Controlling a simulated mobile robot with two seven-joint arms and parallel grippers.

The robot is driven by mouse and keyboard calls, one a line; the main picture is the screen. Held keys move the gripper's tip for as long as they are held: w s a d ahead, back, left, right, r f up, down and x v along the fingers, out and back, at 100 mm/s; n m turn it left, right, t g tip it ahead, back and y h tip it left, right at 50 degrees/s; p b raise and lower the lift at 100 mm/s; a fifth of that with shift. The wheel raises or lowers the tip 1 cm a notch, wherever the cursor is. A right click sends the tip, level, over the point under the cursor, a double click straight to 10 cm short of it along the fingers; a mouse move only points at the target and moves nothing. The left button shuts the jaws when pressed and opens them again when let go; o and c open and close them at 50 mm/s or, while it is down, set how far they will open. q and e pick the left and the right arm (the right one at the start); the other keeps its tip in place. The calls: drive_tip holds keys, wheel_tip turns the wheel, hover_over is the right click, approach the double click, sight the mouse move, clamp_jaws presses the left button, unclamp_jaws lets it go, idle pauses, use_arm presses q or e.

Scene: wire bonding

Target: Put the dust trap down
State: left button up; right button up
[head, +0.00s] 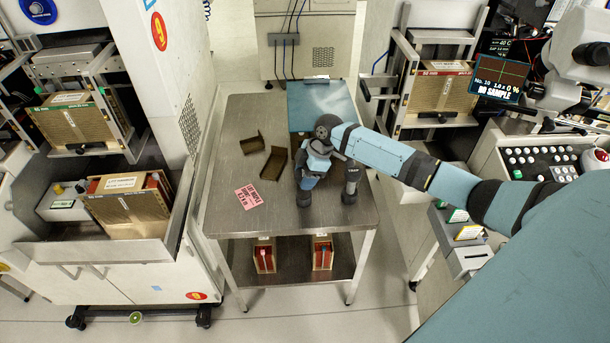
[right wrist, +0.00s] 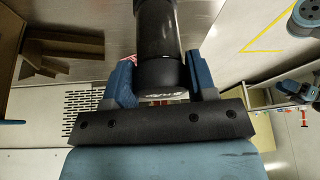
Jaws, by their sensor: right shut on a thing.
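My right gripper (head: 307,181) reaches down over the steel table and is shut on the dust trap, a black cylinder (head: 304,199). In the right wrist view the two blue fingers (right wrist: 157,85) grip both sides of the dust trap (right wrist: 157,32) near its end with small pale lettering. Its far end runs out of that view. I cannot tell whether its base touches the table. My left gripper is not in view.
The steel table (head: 230,215) holds brown angle pieces (head: 283,165), a pink card (head: 247,196) and a blue panel (head: 310,100). Another dark cylindrical part (head: 350,188) shows just right of the gripper. The table's front strip is clear.

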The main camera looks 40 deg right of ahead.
drive_tip(key=o, duration=1.2)
drive_tip(key=shift+f, duration=0.1)
drive_tip(key=shift+d+r, duration=0.1)
drive_tip(key=shift+r, duration=0.35)
drive_tip(key=v, duration=1.1)
drive_tip(key=shift+r+p, duration=0.2)
drive_tip(key=shift+p, duration=0.15)
